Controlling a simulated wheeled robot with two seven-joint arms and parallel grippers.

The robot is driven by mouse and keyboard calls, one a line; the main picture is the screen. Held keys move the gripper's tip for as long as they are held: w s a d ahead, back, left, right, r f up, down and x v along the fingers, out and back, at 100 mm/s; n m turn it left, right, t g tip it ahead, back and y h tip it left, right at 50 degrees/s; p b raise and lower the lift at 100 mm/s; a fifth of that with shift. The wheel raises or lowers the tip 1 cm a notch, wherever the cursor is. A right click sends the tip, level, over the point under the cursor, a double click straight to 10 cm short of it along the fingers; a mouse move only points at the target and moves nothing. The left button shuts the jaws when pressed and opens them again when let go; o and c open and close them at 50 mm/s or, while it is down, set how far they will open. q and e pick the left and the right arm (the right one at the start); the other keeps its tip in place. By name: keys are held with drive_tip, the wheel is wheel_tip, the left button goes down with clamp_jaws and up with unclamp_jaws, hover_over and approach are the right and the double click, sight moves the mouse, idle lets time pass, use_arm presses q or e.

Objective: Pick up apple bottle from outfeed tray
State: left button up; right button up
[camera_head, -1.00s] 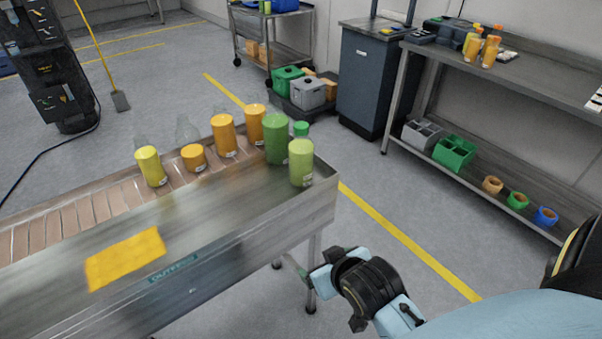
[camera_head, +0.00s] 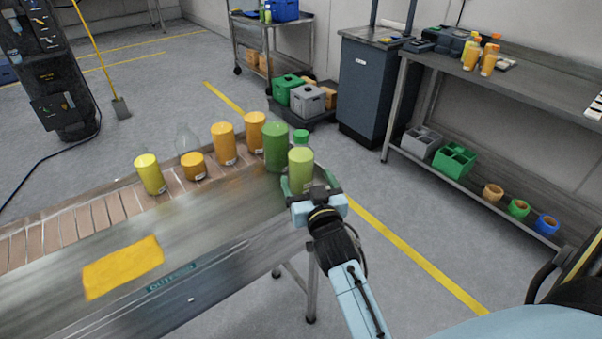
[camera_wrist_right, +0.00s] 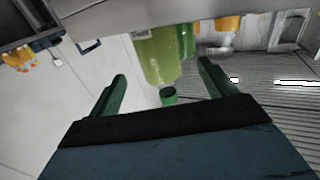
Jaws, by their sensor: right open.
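The apple bottle looks to be the light green bottle (camera_head: 300,170) with a green cap, upright at the right end of the outfeed tray (camera_head: 200,270). My right gripper (camera_head: 314,194) is open at its near side, and partly covers its lower part. In the right wrist view the bottle (camera_wrist_right: 158,58) appears cap-down, beyond and between the two spread green fingers (camera_wrist_right: 162,85). I cannot tell whether the fingers touch it. My left gripper is not in view.
A dark green bottle (camera_head: 275,146) stands close behind the light green one. Orange bottles (camera_head: 223,144) and a yellow one (camera_head: 150,174) stand along the tray to the left. A workbench (camera_head: 520,85) is at right, with open floor between.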

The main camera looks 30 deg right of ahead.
sight(304, 172)
drive_tip(key=x, duration=0.2)
drive_tip(key=shift+w+d, duration=0.15)
drive_tip(key=shift+w, duration=0.15)
drive_tip(key=shift+w+d, duration=0.15)
drive_tip(key=shift+w, duration=0.3)
drive_tip(key=b+x, duration=0.1)
drive_tip(key=x, duration=0.4)
drive_tip(key=shift+f, duration=0.1)
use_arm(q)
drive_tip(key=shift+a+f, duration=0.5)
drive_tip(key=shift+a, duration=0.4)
use_arm(e)
drive_tip(key=shift+c, duration=0.3)
